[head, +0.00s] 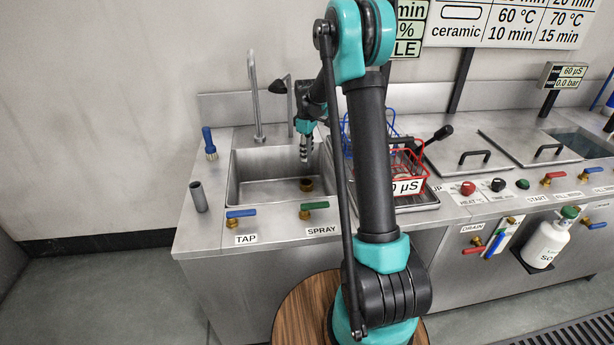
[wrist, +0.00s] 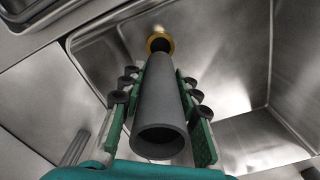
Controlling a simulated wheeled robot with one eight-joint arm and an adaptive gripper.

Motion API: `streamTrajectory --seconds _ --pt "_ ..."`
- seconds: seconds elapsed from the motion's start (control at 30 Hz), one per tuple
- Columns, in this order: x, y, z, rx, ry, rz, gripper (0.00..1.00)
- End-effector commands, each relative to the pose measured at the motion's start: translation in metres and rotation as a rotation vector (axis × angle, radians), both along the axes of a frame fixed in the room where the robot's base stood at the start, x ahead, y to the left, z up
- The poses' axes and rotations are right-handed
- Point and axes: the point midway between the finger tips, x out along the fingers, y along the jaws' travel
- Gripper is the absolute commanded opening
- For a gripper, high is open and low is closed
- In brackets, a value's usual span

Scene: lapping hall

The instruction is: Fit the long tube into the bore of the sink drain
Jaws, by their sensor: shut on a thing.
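The long tube (wrist: 160,95) is plain grey and hollow, with its open near end facing the wrist camera. My gripper (wrist: 158,88) is shut on it, with green finger pads on either side. The brass sink drain (head: 306,185) sits in the sink floor in the head view. In the wrist view the drain (wrist: 160,43) shows as a gold ring just beyond the tube's far end, which overlaps its near edge. In the head view my gripper (head: 304,150) hangs over the sink, with a gap visible above the drain. The bore is partly hidden by the tube.
The steel sink (head: 250,200) surrounds the drain. A tall tap (head: 256,100) stands behind it. A red wire basket (head: 408,172) lies to the right, partly behind my arm.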

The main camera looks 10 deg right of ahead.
Motion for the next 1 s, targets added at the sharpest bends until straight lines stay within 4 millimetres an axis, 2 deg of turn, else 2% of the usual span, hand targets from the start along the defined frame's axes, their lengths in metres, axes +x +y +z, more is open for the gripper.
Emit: streamTrajectory --seconds 0.1,0.3,0.53,0.77,1.0 --pt "0.001 0.0 -0.03 0.0 0.0 0.0 0.0" --pt "0.0 0.0 -0.061 0.0 0.0 0.0 0.0" --pt "0.0 0.0 -0.075 0.0 0.0 0.0 0.0" --pt "0.0 0.0 -0.106 0.0 0.0 0.0 0.0" --pt "0.0 0.0 -0.109 0.0 0.0 0.0 0.0"
